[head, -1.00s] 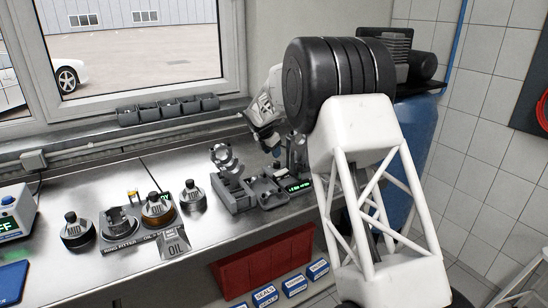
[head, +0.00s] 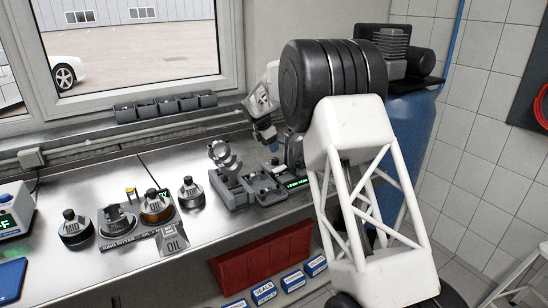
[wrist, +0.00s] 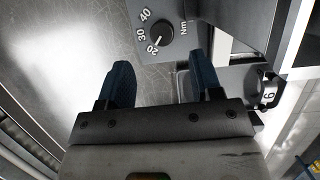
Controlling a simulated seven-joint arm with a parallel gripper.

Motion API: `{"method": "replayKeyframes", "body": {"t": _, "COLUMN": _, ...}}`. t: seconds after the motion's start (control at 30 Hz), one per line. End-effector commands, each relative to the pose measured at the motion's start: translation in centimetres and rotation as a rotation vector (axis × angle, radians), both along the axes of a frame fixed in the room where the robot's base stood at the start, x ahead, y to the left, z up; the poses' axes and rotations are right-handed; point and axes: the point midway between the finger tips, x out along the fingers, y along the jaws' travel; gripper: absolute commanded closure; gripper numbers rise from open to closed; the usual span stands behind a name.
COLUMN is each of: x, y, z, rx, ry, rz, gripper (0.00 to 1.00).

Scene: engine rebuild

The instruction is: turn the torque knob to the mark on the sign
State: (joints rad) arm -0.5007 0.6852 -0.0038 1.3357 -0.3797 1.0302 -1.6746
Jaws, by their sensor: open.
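The torque knob (wrist: 162,34) is a small round black knob on a grey panel marked 20, 30, 40 and Nm, at the top of the wrist view. Its white pointer appears to face the 20. My gripper (wrist: 163,78) is open, with its two blue fingers apart and nothing between them. In that picture the knob lies just beyond the fingertips, between their lines, and is not touched. In the head view my gripper (head: 270,143) is above the back right of the bench, partly hidden by my arm. I cannot make out the sign with the mark.
A grey fixture (head: 230,185) stands on the bench left of my gripper, with a green-lit display (head: 297,183) nearby. Several labelled dark parts and an OIL sign (head: 172,243) stand further left.

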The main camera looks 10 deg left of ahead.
Motion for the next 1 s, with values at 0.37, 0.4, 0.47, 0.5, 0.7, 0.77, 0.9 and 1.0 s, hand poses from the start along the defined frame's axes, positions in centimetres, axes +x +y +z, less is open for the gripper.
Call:
{"method": "replayKeyframes", "body": {"t": 0.37, "x": 2.0, "y": 0.2, "z": -0.4, "rx": 0.054, "ry": 0.037, "rz": -0.543, "gripper": 0.41}}
{"method": "replayKeyframes", "body": {"t": 0.4, "x": 2.2, "y": 0.2, "z": -0.3, "rx": 0.056, "ry": 0.038, "rz": -0.595, "gripper": 0.41}}
{"method": "replayKeyframes", "body": {"t": 0.47, "x": 2.4, "y": 0.2, "z": -0.4, "rx": 0.057, "ry": 0.043, "rz": -0.675, "gripper": 0.41}}
{"method": "replayKeyframes", "body": {"t": 0.5, "x": 2.5, "y": 0.3, "z": -0.4, "rx": 0.058, "ry": 0.044, "rz": -0.728, "gripper": 0.41}}
{"method": "replayKeyframes", "body": {"t": 0.7, "x": 3.2, "y": 0.3, "z": -0.4, "rx": 0.045, "ry": 0.051, "rz": -0.997, "gripper": 0.41}}
{"method": "replayKeyframes", "body": {"t": 0.77, "x": 3.4, "y": 0.4, "z": -0.3, "rx": 0.038, "ry": 0.051, "rz": -1.084, "gripper": 0.41}}
{"method": "replayKeyframes", "body": {"t": 0.9, "x": 3.8, "y": 0.5, "z": -0.3, "rx": 0.012, "ry": 0.048, "rz": -1.283, "gripper": 0.41}}
{"method": "replayKeyframes", "body": {"t": 1.0, "x": 4.0, "y": 0.6, "z": -0.1, "rx": -0.010, "ry": 0.042, "rz": -1.406, "gripper": 0.41}}
